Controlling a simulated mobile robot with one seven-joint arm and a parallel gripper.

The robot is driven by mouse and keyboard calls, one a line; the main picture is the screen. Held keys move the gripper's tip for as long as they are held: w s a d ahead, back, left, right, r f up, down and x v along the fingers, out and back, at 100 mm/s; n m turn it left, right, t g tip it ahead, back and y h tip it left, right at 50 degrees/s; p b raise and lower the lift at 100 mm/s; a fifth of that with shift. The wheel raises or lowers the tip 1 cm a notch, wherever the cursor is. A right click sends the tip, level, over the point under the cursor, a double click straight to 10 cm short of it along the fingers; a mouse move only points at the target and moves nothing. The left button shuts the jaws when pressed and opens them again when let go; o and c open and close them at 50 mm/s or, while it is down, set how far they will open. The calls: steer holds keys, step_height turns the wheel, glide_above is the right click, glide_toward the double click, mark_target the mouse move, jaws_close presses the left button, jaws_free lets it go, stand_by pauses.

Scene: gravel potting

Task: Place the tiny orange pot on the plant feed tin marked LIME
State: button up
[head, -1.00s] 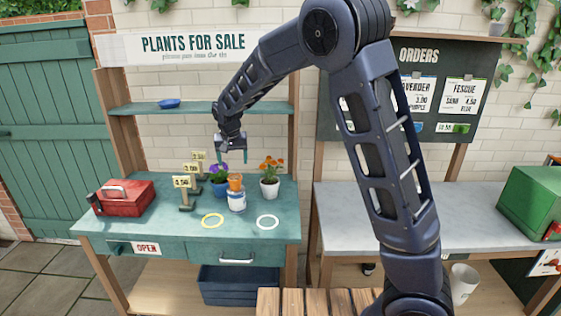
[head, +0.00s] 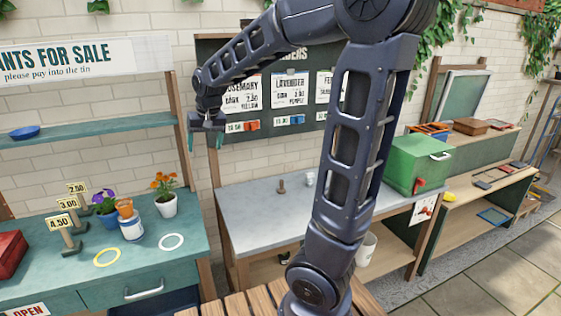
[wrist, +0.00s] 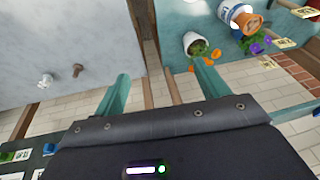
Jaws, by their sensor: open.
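The tiny orange pot (head: 125,207) sits upright on top of a white and blue tin (head: 131,229) on the green sales bench. Both also show at the top right of the wrist view, the pot (wrist: 251,23) against the tin (wrist: 229,10). The tin's lettering is too small to read, so I cannot tell whether it says LIME. My gripper (head: 205,142) is open and empty, high in front of the wall to the right of the bench, well apart from the pot. Its two fingers stand apart in the wrist view (wrist: 162,72).
A purple-flowered blue pot (head: 107,214), an orange-flowered white pot (head: 167,206), price signs (head: 68,224), a yellow ring (head: 107,257) and a white ring (head: 172,241) share the bench. A mostly clear grey table (head: 265,215) stands to the right, with a green box (head: 415,160) beyond.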

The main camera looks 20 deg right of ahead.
steer(key=s+d+m+t+h, duration=0.1)
steer(key=s+d, duration=1.6)
steer(key=s, duration=0.4)
steer(key=shift+d+t+h, duration=0.25)
steer(key=shift+t+h, duration=0.05)
steer(key=shift+h, duration=0.1)
